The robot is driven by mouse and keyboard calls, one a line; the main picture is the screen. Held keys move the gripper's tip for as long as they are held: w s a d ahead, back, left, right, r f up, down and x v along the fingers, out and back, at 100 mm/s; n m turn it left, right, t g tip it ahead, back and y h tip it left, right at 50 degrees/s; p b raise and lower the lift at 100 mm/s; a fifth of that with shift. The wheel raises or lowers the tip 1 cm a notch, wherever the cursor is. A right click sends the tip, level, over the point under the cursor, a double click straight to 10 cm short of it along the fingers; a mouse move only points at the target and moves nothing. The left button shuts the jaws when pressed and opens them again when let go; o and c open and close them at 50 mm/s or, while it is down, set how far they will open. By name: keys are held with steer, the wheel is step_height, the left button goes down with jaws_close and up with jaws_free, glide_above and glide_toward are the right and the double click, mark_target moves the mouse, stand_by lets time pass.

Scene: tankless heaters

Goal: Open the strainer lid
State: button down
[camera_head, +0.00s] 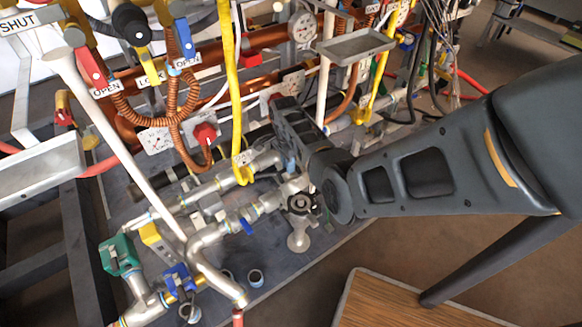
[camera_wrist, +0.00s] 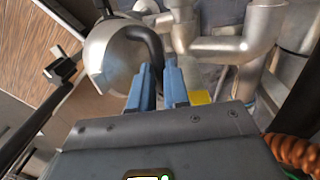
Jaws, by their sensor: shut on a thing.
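The strainer lid (camera_wrist: 108,62) is a silver, rounded disc at the upper left of the wrist view. A black curved handle (camera_wrist: 146,34) arches off it and runs down between my blue fingers. My gripper (camera_wrist: 158,72) is shut on this handle. In the head view my gripper (camera_head: 289,163) is over the silver pipework, with its fingertips largely hidden by its own body. A silver fitting with a round end (camera_head: 298,241) shows just below it; I cannot tell if it is the lid. How far the lid is turned or lifted cannot be told.
Silver pipes (camera_wrist: 220,45) run close beside the fingers. In the head view a yellow hose (camera_head: 231,85) and copper pipes (camera_head: 250,45) stand behind and left of the gripper. A wooden surface (camera_head: 390,305) lies at the bottom right. Open floor shows right of the panel.

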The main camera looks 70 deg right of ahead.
steer(key=shift+w+d, duration=0.1)
steer(key=shift+w, duration=0.1)
stand_by(0.3)
steer(key=c, duration=1.1)
jaws_free()
steer(key=shift+r, duration=0.3)
steer(key=r, duration=0.1)
steer(key=r+p, duration=0.1)
steer(key=r, duration=0.2)
steer(key=shift+s+d, duration=0.15)
steer(key=shift+s, duration=0.15)
steer(key=s+d+r+p, duration=0.1)
steer(key=s+d+r, duration=0.4)
steer(key=s, duration=0.4)
steer(key=shift+s+d+r+p, duration=0.25)
steer(key=shift+d+r+p, duration=0.15)
steer(key=shift+r, duration=0.3)
steer(key=shift+c, duration=0.4)
